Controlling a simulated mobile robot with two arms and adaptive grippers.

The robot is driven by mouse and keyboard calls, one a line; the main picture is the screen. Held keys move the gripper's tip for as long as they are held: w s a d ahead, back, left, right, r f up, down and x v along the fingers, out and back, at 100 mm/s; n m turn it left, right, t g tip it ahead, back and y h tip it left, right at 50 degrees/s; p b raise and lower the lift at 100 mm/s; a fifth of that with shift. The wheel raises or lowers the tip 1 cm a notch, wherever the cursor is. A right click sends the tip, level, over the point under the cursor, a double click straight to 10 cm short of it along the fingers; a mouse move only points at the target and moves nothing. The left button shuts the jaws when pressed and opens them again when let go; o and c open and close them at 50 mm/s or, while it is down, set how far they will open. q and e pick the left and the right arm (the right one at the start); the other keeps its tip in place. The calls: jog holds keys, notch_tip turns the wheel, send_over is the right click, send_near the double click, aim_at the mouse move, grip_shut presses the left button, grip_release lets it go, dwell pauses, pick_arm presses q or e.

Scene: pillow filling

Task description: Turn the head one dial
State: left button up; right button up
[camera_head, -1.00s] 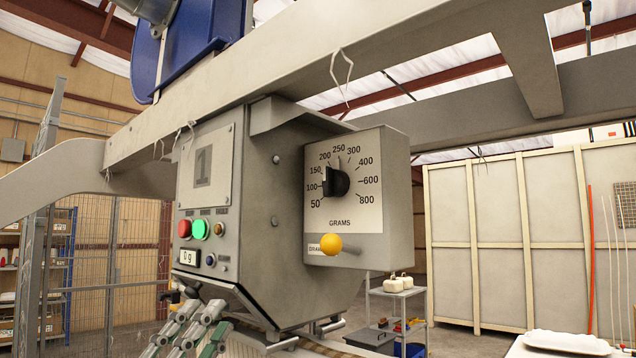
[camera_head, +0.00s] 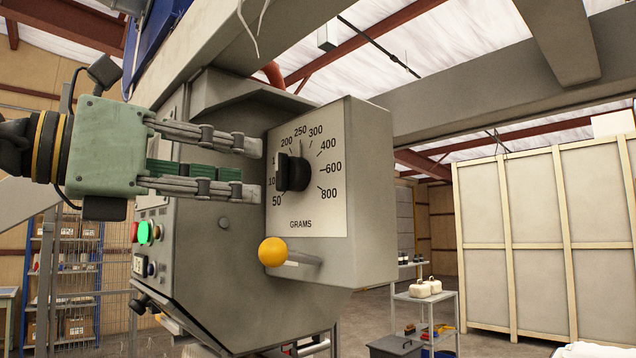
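The dial (camera_head: 293,172) is a black round knob with a raised grip on a white scale plate marked 50 to 800 GRAMS, on the side of a grey dosing head (camera_head: 210,270). I cannot tell exactly which mark the knob points at. My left gripper (camera_head: 260,169) comes in from the left at the knob's height. Its two fingers are spread, one higher and one lower, with the tips just left of the knob. Nothing shows between them. The fingers partly cover the 100 and 150 marks. I cannot tell whether the tips touch the plate. My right gripper is out of view.
A yellow ball lever (camera_head: 272,252) sticks out below the dial. Lit green (camera_head: 145,232) and red buttons sit on the head's left face. A grey beam (camera_head: 500,95) crosses above. A cart (camera_head: 428,305) stands behind at lower right.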

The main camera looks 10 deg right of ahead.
aim_at(277, 174)
pick_arm(q)
jog(key=w+d+p, duration=0.1)
jog(key=w+d+r+p, duration=0.1)
jog(key=p, duration=0.1)
jog(key=shift+w+d, duration=0.2)
jog(key=shift+d, duration=0.05)
jog(key=x, duration=0.2)
jog(key=shift+w+d+f+p, duration=0.15)
jog(key=shift+d+p, duration=0.15)
jog(key=shift+a, duration=0.25)
jog(key=c, duration=0.4)
grip_shut()
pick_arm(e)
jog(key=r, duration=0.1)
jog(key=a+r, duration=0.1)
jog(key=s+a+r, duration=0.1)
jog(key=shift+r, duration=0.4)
